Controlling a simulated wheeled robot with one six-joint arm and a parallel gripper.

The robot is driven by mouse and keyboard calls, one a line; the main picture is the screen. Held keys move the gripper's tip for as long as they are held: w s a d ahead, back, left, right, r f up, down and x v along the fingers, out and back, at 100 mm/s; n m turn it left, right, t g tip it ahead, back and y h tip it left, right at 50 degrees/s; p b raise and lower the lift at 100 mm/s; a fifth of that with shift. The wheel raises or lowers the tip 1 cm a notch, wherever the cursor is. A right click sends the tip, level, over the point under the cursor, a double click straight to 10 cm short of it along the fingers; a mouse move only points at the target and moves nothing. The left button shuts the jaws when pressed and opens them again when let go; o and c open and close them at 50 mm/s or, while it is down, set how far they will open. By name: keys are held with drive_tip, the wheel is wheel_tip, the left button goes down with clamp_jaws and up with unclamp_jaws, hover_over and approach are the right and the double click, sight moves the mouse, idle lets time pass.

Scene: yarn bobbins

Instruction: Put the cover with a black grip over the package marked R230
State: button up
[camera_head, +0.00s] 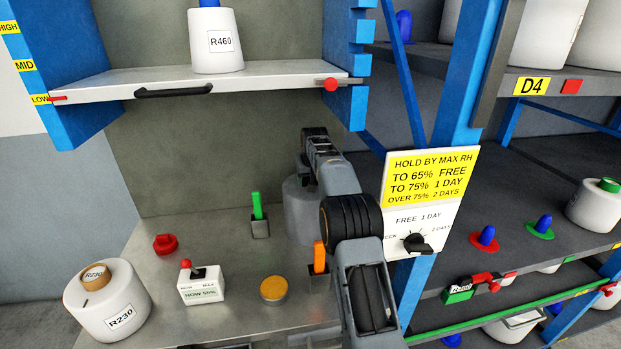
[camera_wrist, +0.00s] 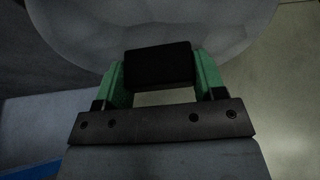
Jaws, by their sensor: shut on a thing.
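The package marked R230 (camera_head: 110,308) is a white bobbin with a brown top, standing uncovered at the table's left front. The cover (camera_head: 298,215) is a greyish, see-through-looking shell, partly hidden behind my arm near the middle of the table. In the wrist view the cover (camera_wrist: 150,22) fills the top, and its black grip (camera_wrist: 160,68) sits between my green fingers. My gripper (camera_head: 306,172) is shut on that grip. The cover is well to the right of the R230 package. I cannot tell whether its lower rim touches the table.
The metal table (camera_head: 215,240) bears a red knob (camera_head: 165,244), a switch box (camera_head: 202,285), an orange disc (camera_head: 274,289), a green lever (camera_head: 257,207) and an orange lever (camera_head: 319,257). A shelf (camera_head: 110,84) with package R460 (camera_head: 216,42) hangs above. A dark rack stands right.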

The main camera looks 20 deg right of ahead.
drive_tip(key=shift+c, duration=0.5)
drive_tip(key=shift+r+p, duration=2.05)
drive_tip(key=shift+p, duration=0.15)
